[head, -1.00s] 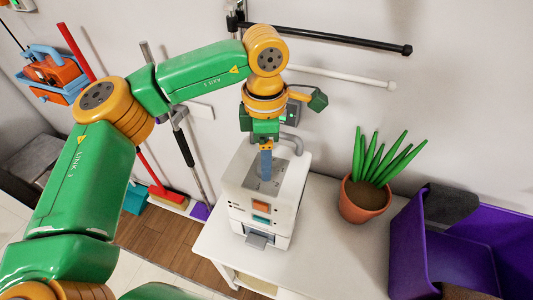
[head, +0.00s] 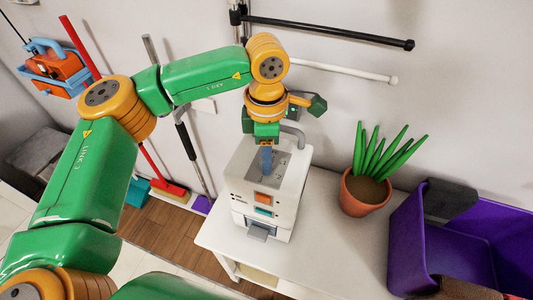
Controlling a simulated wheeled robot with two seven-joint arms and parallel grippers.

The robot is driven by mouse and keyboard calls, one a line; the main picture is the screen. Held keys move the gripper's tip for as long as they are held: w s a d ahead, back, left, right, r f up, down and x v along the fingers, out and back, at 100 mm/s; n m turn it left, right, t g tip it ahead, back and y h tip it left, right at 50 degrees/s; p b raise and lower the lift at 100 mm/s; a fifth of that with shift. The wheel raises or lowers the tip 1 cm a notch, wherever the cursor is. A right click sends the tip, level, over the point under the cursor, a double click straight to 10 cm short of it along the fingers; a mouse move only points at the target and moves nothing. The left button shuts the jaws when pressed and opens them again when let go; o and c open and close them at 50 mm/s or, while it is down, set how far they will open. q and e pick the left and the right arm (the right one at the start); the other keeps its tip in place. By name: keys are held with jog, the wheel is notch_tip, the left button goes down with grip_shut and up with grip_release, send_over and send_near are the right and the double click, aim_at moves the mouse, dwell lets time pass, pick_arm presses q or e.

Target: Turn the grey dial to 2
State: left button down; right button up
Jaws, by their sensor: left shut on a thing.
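A white box-shaped machine (head: 290,192) stands on the white table, with an orange button and a teal button on its front. A grey panel with small marks lies on its top. My left gripper (head: 266,160) points down onto this panel from above, its blue-grey fingers shut. The grey dial is hidden at the fingertips, where the fingers are closed on it. The number the dial points to cannot be read. My right gripper is not in view.
A potted green plant (head: 365,192) stands right of the machine on the white table (head: 330,240). Purple bins (head: 420,235) are at the right. A black rail (head: 330,33) and a white rail (head: 345,72) are on the wall behind. A red broom (head: 165,187) stands at left.

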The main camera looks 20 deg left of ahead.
pick_arm(q)
jog(key=shift+m+b, duration=0.6)
jog(key=shift+m, duration=0.6)
jog(key=shift+m+b, duration=0.3)
jog(key=shift+m, duration=0.6)
jog(key=m, duration=0.2)
jog(key=shift+m, duration=0.4)
jog(key=m+b, duration=0.1)
jog(key=m, duration=0.2)
jog(key=shift+m, duration=0.3)
jog(key=m, duration=0.6)
jog(key=shift+w+r, duration=0.1)
jog(key=m, duration=0.6)
jog(key=shift+m, duration=0.4)
